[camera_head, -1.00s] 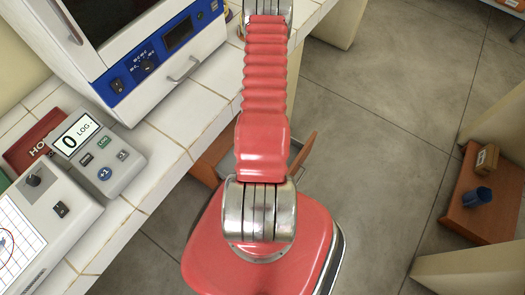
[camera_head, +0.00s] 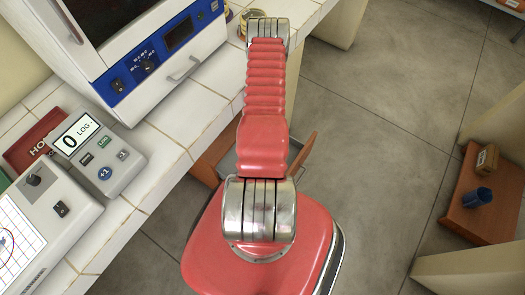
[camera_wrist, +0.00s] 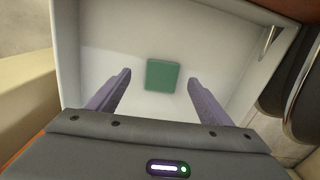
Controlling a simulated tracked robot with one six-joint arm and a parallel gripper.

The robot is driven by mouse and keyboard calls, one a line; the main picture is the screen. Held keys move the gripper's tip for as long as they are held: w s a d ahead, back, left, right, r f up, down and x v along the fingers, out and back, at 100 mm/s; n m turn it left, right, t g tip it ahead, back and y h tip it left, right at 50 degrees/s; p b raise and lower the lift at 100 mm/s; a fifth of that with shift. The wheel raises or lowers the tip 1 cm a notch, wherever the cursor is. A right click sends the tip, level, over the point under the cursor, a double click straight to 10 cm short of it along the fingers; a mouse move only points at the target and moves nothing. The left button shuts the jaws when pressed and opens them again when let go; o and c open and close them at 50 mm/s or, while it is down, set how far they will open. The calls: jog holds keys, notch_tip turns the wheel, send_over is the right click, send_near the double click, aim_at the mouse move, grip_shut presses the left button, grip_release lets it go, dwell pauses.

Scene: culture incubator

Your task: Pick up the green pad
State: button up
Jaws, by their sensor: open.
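The green pad (camera_wrist: 162,75) is a flat square lying on the pale floor of a white drawer or box in the wrist view. My gripper (camera_wrist: 160,80) is open, with its two purple fingers on either side of the pad in the picture. The fingers look apart from the pad, and I cannot tell how far above it they are. In the head view the pad and my gripper are hidden behind my red arm.
White walls (camera_wrist: 68,60) surround the pad. In the head view a tiled counter (camera_head: 165,150) holds a blue-and-white incubator (camera_head: 150,60) and a grey counter device (camera_head: 97,150). An orange-brown drawer front (camera_head: 302,155) juts out beside my arm.

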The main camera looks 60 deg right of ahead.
jog(key=shift+s+a+f, duration=0.1)
jog(key=shift+a+f, duration=0.05)
jog(key=shift+f, duration=1.15)
jog(key=shift+s+a+f, duration=0.1)
jog(key=shift+f, duration=1.15)
jog(key=c, duration=1.1)
notch_tip(320, 180, up, 10)
